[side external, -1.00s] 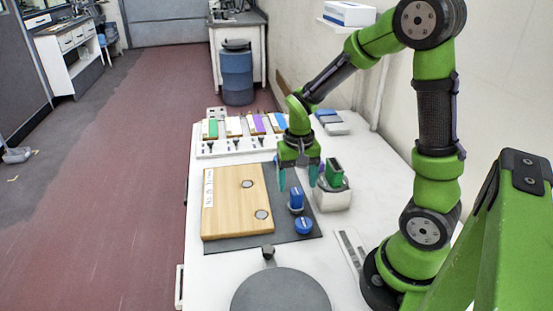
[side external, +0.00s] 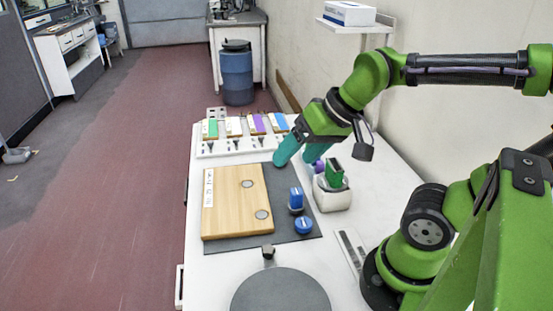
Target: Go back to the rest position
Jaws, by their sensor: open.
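My gripper (side external: 299,156) is in the air above the back right part of the dark mat (side external: 265,238). Its teal fingertips are apart and hold nothing that I can see. A wooden board (side external: 228,205) with a white label and two round metal discs lies on the mat.
A white rack (side external: 235,144) with several coloured tags is at the back of the white table (side external: 390,193). A round grey plate (side external: 281,292) is at the front. A wall shelf (side external: 355,27) holds a box. A blue barrel (side external: 237,75) stands on the floor.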

